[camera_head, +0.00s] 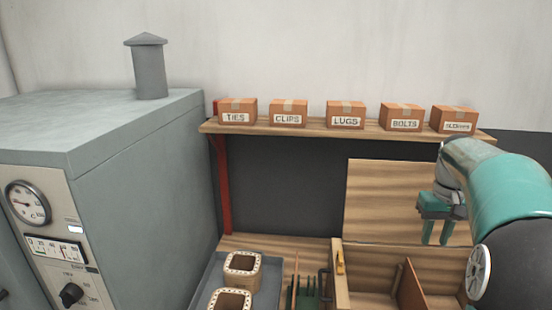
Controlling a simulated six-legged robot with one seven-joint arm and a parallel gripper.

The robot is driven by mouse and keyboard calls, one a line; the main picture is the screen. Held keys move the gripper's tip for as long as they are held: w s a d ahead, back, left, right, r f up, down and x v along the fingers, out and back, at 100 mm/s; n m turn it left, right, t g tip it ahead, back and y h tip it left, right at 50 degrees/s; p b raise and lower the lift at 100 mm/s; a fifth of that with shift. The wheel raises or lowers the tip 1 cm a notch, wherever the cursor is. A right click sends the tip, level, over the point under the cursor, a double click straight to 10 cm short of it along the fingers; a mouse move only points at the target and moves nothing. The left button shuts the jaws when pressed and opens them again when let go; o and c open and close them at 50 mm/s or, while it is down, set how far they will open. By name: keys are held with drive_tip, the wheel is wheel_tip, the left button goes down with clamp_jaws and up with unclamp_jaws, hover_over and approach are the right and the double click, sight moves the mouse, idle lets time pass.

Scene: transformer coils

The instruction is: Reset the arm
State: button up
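My arm (502,180), teal and dark, reaches in from the right edge. My gripper (435,232) hangs at its end with two green fingers pointing down. The fingers are apart with a clear gap between them, and nothing is held. It shows in front of an upright wooden panel (375,195), above an open wooden box (341,290) with a divider inside.
A large grey oven (150,170) with a dial and knob fills the left. A shelf (330,131) at the back bears several labelled cartons (345,112). A grey tray (200,282) holds two square coils (242,263). Green-handled tools (304,296) stand beside the box.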

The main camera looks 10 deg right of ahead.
drive_tip(key=s+a+r+t, duration=0.1)
drive_tip(key=s+a+r, duration=0.1)
drive_tip(key=a, duration=0.8)
drive_tip(key=s+a+f+n+t, duration=0.1)
drive_tip(key=s+a+f+t, duration=0.1)
drive_tip(key=s+a, duration=0.5)
drive_tip(key=s+a+f+n+t, duration=0.2)
drive_tip(key=s+a, duration=0.5)
drive_tip(key=a, duration=0.6)
drive_tip(key=shift+a+f+t, duration=0.3)
drive_tip(key=shift+a+f, duration=0.05)
